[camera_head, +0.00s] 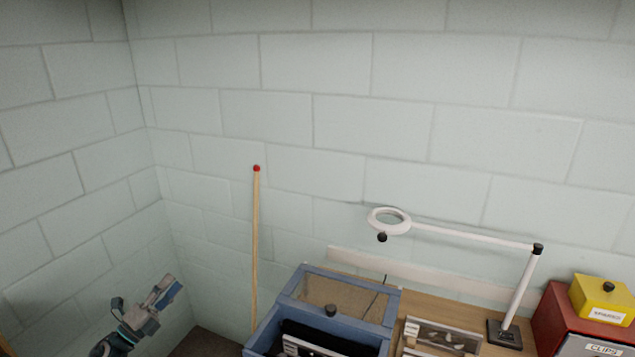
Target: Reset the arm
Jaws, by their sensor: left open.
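My left gripper (160,297) shows at the lower left of the head view, in front of the pale block wall. It is open, with nothing seen between its fingers. It is apart from the bench and from everything on it. Its arm runs out of the picture at the bottom left. My right gripper is not in the picture.
A thin wooden pole (255,250) with a red tip stands right of the gripper.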

